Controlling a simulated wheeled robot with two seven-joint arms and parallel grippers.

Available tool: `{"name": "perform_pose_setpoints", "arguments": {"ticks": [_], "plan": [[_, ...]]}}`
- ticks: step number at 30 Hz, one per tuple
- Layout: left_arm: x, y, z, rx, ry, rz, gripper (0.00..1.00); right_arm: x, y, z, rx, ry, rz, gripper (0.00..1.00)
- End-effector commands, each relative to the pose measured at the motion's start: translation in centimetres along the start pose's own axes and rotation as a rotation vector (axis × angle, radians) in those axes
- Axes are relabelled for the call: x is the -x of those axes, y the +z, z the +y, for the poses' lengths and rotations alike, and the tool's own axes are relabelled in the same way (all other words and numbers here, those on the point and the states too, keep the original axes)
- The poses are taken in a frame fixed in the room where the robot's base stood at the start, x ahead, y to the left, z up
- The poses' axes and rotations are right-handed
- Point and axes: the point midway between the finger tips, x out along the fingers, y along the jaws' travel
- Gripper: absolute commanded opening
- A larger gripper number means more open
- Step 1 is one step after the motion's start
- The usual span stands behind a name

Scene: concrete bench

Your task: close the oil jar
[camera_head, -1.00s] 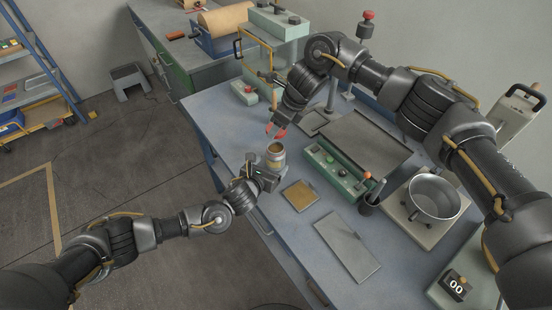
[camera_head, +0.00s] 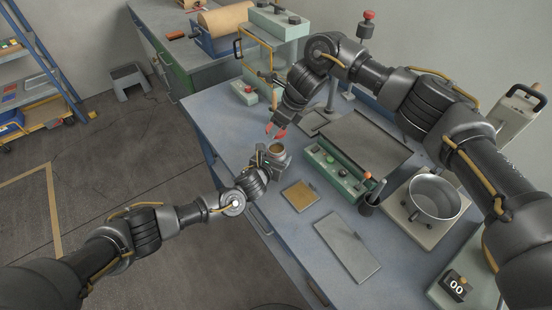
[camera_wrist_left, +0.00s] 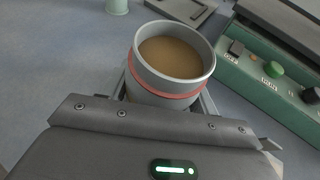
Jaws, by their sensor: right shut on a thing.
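The oil jar (camera_head: 278,158) is a grey, open-topped cylinder with brown contents, upright near the bench's left edge. In the left wrist view the jar (camera_wrist_left: 171,75) shows a red band around its wall, and no lid sits on it. My left gripper (camera_head: 269,165) is at the jar, with its fingers on both sides of the wall. I cannot tell whether they press on it. My right gripper (camera_head: 275,131), with red tips, is just above and beyond the jar, apart from it. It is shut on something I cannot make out.
A green control box (camera_head: 335,172) lies right of the jar. A yellow-brown square (camera_head: 300,195) and a grey plate (camera_head: 347,245) lie flat nearer the front. A metal pot (camera_head: 435,197) stands at the right. The bench's left edge is close to the jar.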

Motion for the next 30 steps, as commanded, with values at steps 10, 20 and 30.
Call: {"name": "perform_pose_setpoints", "arguments": {"ticks": [10,20,30], "plan": [[0.0,0.0,-0.1,0.000,-0.001,0.001,0.18,0.0,0.0,0.0,0.000,0.000,0.000,0.34],[0.0,-0.1,0.0,-0.001,-0.001,0.001,0.18,-3.6,-1.7,0.0,-0.003,0.004,0.000,0.34],[0.0,-0.1,0.0,-0.001,-0.001,0.001,0.18,-4.5,-2.1,0.0,-0.001,0.003,-0.003,0.34]]}}
